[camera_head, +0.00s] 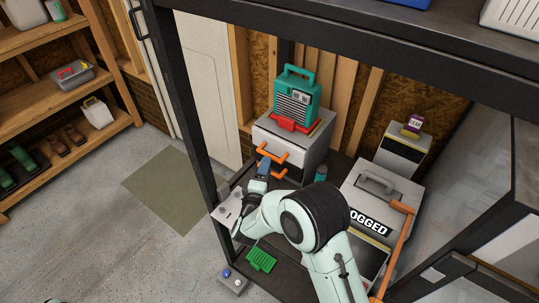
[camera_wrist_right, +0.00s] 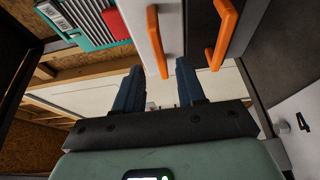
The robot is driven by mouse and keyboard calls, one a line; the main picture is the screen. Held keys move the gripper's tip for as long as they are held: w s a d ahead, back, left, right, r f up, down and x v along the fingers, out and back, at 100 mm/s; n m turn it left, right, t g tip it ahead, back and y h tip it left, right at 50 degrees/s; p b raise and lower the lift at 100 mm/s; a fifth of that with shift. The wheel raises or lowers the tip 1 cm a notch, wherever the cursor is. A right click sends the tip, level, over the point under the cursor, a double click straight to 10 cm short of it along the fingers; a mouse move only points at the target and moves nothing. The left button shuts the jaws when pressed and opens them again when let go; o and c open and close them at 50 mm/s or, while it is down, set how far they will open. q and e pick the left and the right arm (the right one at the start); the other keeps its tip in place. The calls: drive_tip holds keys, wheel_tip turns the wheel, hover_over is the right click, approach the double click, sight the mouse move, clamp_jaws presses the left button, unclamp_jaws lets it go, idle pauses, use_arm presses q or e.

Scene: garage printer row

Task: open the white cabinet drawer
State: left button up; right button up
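The white cabinet (camera_head: 312,152) stands on the dark shelf, with two orange handles on its front. The upper handle (camera_head: 272,153) and the lower handle (camera_head: 278,173) both show in the head view. My right gripper (camera_head: 261,171) is close in front of these handles. In the right wrist view its two blue fingers (camera_wrist_right: 160,72) are apart. One orange handle (camera_wrist_right: 157,42) lines up with the gap between the fingertips; I cannot tell whether it is within their reach. The other handle (camera_wrist_right: 222,35) is to the right of the fingers. No drawer gap is clearly visible. My left gripper is not in view.
A teal machine (camera_head: 297,98) with a red part sits on the cabinet. A grey box (camera_head: 376,187) with a dark label and an orange bar stands to the right. A black post (camera_head: 193,100) rises left of my right arm. A green tray (camera_head: 261,260) lies below it.

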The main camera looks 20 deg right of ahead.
sight(269, 154)
drive_tip(key=x, duration=0.6)
clamp_jaws()
